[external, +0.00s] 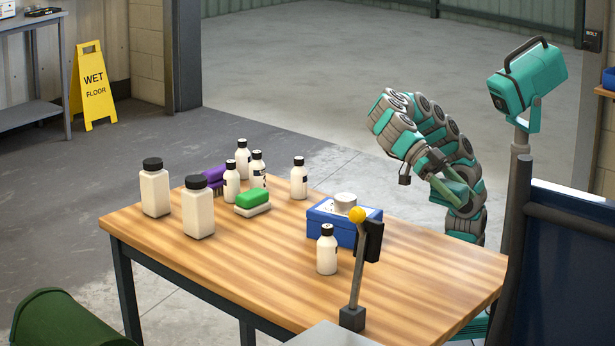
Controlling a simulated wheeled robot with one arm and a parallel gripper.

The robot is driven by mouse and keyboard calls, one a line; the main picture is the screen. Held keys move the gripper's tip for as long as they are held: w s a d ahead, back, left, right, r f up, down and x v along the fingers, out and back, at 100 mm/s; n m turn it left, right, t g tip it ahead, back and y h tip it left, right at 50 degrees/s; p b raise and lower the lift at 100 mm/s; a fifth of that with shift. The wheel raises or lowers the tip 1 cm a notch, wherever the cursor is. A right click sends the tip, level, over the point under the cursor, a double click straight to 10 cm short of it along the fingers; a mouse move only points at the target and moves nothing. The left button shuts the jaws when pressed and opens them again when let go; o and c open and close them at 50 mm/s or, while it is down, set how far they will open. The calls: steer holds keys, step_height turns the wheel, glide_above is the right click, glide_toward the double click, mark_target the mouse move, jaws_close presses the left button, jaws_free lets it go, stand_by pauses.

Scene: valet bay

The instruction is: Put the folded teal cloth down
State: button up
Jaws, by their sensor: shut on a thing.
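My gripper (441,174) is at the right of the external view, beyond the table's right part and above the height of its top. It is shut on a flat green-teal piece (456,190), which I take to be the folded teal cloth. The cloth is tilted and in the air, close to my own arm links. The gripper's fingers partly hide it. The wooden table (430,265) stands in front, with its right part bare.
A blue box (328,228) with a round metal piece on top, a yellow-knobbed lever (357,215) and a white bottle (327,255) stand mid-table. Several bottles, a green-topped sponge (252,198) and a purple brush (214,174) are to the left. A wet-floor sign (93,85) stands behind.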

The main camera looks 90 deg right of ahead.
mark_target(460, 186)
step_height(460, 186, up, 3)
steer(key=shift+r, duration=0.2)
steer(key=w+m+t+y+p, duration=0.1)
steer(key=w+m+t, duration=0.6)
steer(key=w, duration=1.5)
steer(key=w+m+t+y, duration=0.2)
steer(key=w+m+t, duration=0.45)
steer(key=w, duration=1.55)
steer(key=shift+a+f, duration=0.15)
steer(key=shift+f, duration=2.4)
steer(key=shift+a+f, duration=0.2)
steer(key=shift+f, duration=2.3)
steer(key=shift+a+f, duration=0.15)
steer(key=shift+f, duration=2.4)
